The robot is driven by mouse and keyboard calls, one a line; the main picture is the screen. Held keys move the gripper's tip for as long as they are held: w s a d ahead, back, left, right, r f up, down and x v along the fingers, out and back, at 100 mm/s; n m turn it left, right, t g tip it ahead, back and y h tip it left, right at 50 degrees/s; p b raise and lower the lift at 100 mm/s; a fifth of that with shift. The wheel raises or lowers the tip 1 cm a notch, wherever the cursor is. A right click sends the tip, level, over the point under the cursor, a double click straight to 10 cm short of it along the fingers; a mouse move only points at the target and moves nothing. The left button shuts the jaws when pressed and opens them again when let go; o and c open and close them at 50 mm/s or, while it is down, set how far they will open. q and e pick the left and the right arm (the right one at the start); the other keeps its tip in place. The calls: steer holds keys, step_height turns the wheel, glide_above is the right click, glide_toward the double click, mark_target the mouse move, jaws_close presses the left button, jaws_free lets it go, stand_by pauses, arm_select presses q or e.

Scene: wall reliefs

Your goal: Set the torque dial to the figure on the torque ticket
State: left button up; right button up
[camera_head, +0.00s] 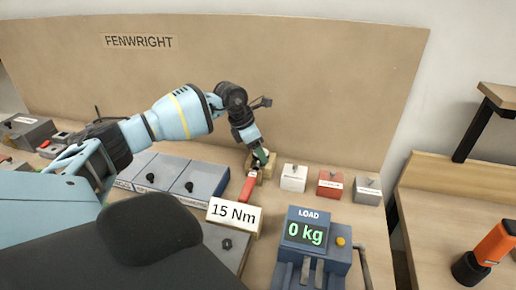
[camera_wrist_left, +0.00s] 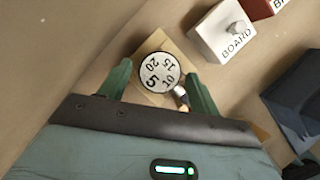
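The torque dial (camera_wrist_left: 160,72) is a white disc with a dark rim, marked 5, 10, 15 and 20, on a tan block (camera_head: 269,170). In the left wrist view the 10 lies nearest a silver shaft (camera_wrist_left: 180,92) beside the disc. The torque ticket (camera_head: 234,215) is a white card reading 15 Nm. My left gripper (camera_head: 261,157) is at the block, its green fingers open on either side of the dial, with a gap on each side. My right gripper is not in view.
White, red and grey blocks (camera_head: 331,184) with small knobs stand right of the dial. A blue LOAD display (camera_head: 306,233) reads 0 kg in front. Grey-blue boxes (camera_head: 194,183) lie left. The FENWRIGHT backboard (camera_head: 330,80) rises close behind.

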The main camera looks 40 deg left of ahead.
arm_select(q)
steer(key=shift+o, duration=0.3)
steer(key=shift+r, duration=0.1)
steer(key=v, duration=0.7)
steer(key=shift+s+r, duration=0.15)
steer(key=shift+r, duration=0.15)
steer(key=shift+f, duration=0.1)
